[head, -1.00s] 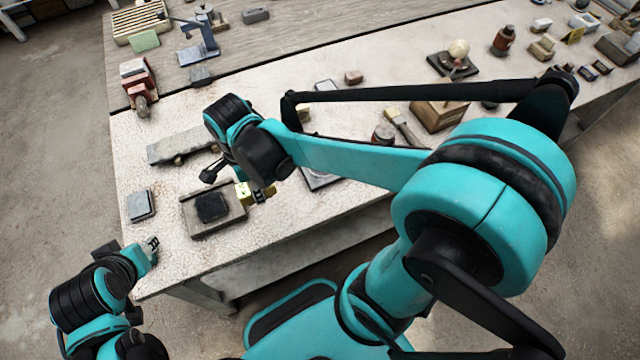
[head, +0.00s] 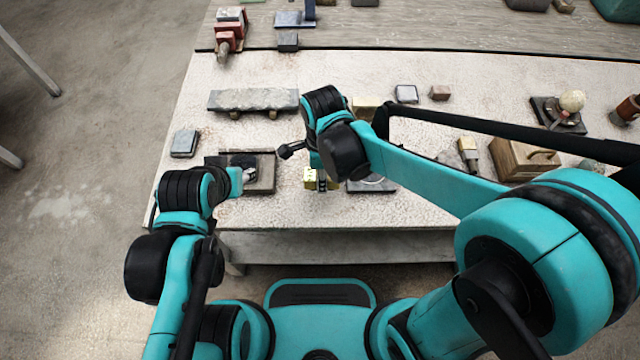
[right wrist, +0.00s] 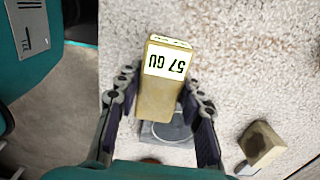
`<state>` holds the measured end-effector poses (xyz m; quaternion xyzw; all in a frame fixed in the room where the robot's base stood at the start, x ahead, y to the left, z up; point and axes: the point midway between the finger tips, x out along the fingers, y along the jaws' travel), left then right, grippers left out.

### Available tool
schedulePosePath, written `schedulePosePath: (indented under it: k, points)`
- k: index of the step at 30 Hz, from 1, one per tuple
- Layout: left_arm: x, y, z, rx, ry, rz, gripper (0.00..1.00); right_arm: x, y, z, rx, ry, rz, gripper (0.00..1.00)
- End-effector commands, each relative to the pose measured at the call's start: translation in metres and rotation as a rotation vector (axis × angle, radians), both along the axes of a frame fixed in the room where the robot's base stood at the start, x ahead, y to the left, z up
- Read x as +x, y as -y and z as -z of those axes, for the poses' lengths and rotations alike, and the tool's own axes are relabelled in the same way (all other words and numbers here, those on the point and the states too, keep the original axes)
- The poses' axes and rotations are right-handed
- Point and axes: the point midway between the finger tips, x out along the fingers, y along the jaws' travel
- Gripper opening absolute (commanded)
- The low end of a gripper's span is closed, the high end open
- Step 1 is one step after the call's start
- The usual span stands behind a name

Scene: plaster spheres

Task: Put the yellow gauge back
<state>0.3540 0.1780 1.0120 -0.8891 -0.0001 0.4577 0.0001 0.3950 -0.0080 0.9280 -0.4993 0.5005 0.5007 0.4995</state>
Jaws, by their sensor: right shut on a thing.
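The yellow gauge (right wrist: 152,100) is a yellow block with a white label reading "57 GU", upside down in the right wrist view. My right gripper (right wrist: 160,97) is shut on it, a finger on each side. In the head view the gauge (head: 309,179) hangs at the bench's near part, between the shallow tray (head: 267,187) and a grey plate with a round outline (head: 377,186). The plate (right wrist: 160,138) shows beyond the gauge in the wrist view, partly hidden. My left gripper (head: 247,174) is over the tray, by a dark pad; its fingers are too small to read.
A grey slab on short feet (head: 252,100) and a small grey block (head: 184,142) lie left on the bench. A brush (head: 468,150), a wooden box (head: 522,158) and a sphere on a stand (head: 571,101) are at the right. The front bench edge is close.

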Motion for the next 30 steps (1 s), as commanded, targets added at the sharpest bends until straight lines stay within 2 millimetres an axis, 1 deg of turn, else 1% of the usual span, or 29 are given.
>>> schedulePosePath:
  k: [1,3,7,12,14,22,26,27,28,29,30]
  points:
    - [0.000,0.000,0.004,0.000,0.000,0.000,0.40,0.005,-0.004,0.005,0.000,0.000,0.000,0.14]
    - [0.000,0.000,0.005,0.000,0.000,0.000,0.40,0.009,-0.007,0.008,0.000,0.000,0.000,0.14]
    - [0.000,0.000,0.009,0.000,0.000,0.000,0.40,0.011,-0.008,0.014,0.000,0.000,0.000,0.14]
    - [0.000,0.000,0.023,0.000,0.000,0.000,0.40,0.011,-0.008,0.041,0.000,0.000,0.000,0.14]
    - [0.000,0.000,0.027,0.000,0.000,0.000,0.40,0.011,-0.008,0.048,0.000,0.000,0.000,0.14]
    - [0.000,0.000,0.025,0.000,0.000,0.000,0.40,0.011,-0.007,0.047,0.000,0.000,0.000,0.14]
    - [0.000,0.000,0.029,0.000,0.000,0.000,0.40,0.011,-0.007,0.052,0.000,0.000,0.000,0.14]
    - [0.000,0.000,0.028,0.000,0.000,0.000,0.40,0.011,-0.007,0.051,0.000,0.000,0.000,0.45]
    - [0.000,0.000,0.028,0.000,0.000,0.000,0.40,0.011,-0.007,0.051,0.000,0.000,0.000,0.53]
    - [0.000,0.000,0.028,0.000,0.000,0.000,0.40,0.011,-0.007,0.051,0.000,0.000,0.000,0.58]
    - [0.000,0.000,0.028,0.000,0.000,0.000,0.40,0.011,-0.007,0.051,0.000,0.000,0.000,0.58]
